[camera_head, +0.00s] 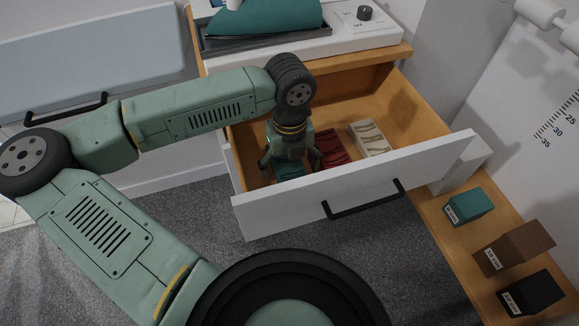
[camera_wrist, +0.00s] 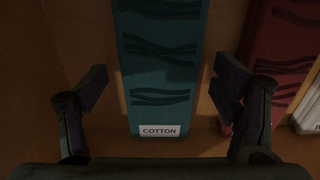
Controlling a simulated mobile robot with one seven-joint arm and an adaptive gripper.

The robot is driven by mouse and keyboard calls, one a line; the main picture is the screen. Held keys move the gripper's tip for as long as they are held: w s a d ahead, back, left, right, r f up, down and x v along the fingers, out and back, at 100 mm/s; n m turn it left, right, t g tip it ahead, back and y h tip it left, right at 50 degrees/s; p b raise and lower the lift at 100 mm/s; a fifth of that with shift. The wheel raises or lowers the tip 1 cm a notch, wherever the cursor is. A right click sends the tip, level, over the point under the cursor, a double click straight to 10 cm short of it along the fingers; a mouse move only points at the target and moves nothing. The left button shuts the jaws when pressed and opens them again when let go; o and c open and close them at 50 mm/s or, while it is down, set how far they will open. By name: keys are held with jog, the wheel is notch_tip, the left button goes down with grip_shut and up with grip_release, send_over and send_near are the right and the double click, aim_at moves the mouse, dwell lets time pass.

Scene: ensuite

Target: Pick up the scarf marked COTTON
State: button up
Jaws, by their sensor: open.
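The teal scarf (camera_wrist: 159,70) with dark wavy stripes lies in the drawer, and its white label (camera_wrist: 159,131) reads COTTON. In the head view the teal scarf (camera_head: 290,170) shows only in part below my gripper. My gripper (camera_wrist: 161,95) is open, with one finger to each side of the teal scarf and no visible contact. In the head view my gripper (camera_head: 291,162) is inside the open drawer, pointing down. A red scarf (camera_wrist: 285,55) lies to the right; its label is not readable.
The drawer's white front (camera_head: 345,190) with a black handle is pulled out. A cream scarf (camera_head: 371,138) lies right of the red one. Teal, brown and black boxes (camera_head: 513,249) stand on the wooden ledge at right. A counter (camera_head: 330,40) overhangs the drawer's back.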

jog(key=shift+c, duration=0.6)
jog(key=c, duration=1.2)
jog(key=shift+o, duration=0.2)
